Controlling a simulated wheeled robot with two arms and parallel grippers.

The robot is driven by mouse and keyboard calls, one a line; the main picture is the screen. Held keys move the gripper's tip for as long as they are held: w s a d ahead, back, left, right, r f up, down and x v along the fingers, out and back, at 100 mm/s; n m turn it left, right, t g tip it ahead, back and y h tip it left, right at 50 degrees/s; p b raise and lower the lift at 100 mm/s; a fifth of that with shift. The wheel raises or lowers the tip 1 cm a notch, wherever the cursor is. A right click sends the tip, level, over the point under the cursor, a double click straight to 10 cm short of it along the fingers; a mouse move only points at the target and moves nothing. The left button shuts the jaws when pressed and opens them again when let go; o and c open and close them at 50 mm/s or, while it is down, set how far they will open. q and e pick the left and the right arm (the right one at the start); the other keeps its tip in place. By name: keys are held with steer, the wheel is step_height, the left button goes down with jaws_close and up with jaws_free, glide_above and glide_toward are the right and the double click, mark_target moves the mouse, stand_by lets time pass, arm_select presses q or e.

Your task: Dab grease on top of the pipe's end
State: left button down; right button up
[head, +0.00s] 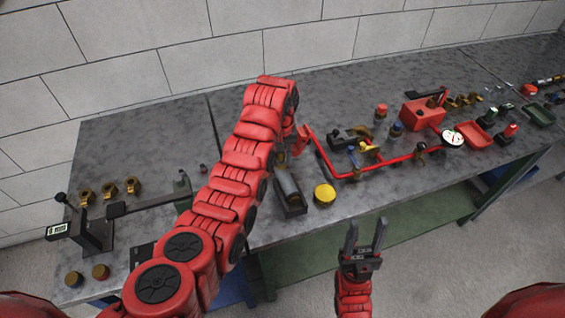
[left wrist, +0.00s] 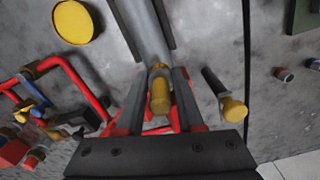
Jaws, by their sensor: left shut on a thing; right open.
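A grey pipe (head: 288,185) lies in a dark cradle on the bench; in the left wrist view the pipe (left wrist: 146,32) runs down toward my fingers. My left gripper (left wrist: 160,95) is shut on a brass-yellow cylindrical piece (left wrist: 160,97) close to the pipe's near end. I cannot tell whether they touch. In the head view the left arm hides these fingertips. A round yellow tin (head: 324,194) stands right of the cradle; it also shows in the left wrist view (left wrist: 76,22). My right gripper (head: 366,236) is open and empty in front of the bench.
A red pipe assembly (head: 345,175) with valves and a gauge (head: 452,139) stands right of the tin. A black part with a yellow end (left wrist: 232,108) is beside my left fingers. A bench vise (head: 92,230) and brass fittings (head: 108,190) are at the left.

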arm_select(q)
steer(key=shift+w+a, duration=0.15)
steer(key=shift+w, duration=0.2)
steer(key=shift+r, duration=0.2)
steer(key=shift+r, duration=1.7)
step_height(320, 180, up, 2)
steer(key=shift+r+p, duration=0.2)
steer(key=shift+p, duration=0.65)
steer(key=shift+f, duration=0.2)
steer(key=shift+w+a+f+b, duration=0.1)
steer(key=shift+w+f+b, duration=0.2)
steer(key=shift+f+b, duration=0.45)
steer(key=shift+w+a+f+b, duration=0.1)
steer(key=shift+w+f+b, duration=0.25)
steer(key=shift+f+b, duration=0.4)
steer(key=shift+w+a+f+b, duration=0.1)
steer(key=shift+w+f+b, duration=0.2)
steer(key=shift+f+b, duration=0.45)
steer(key=shift+f, duration=0.15)
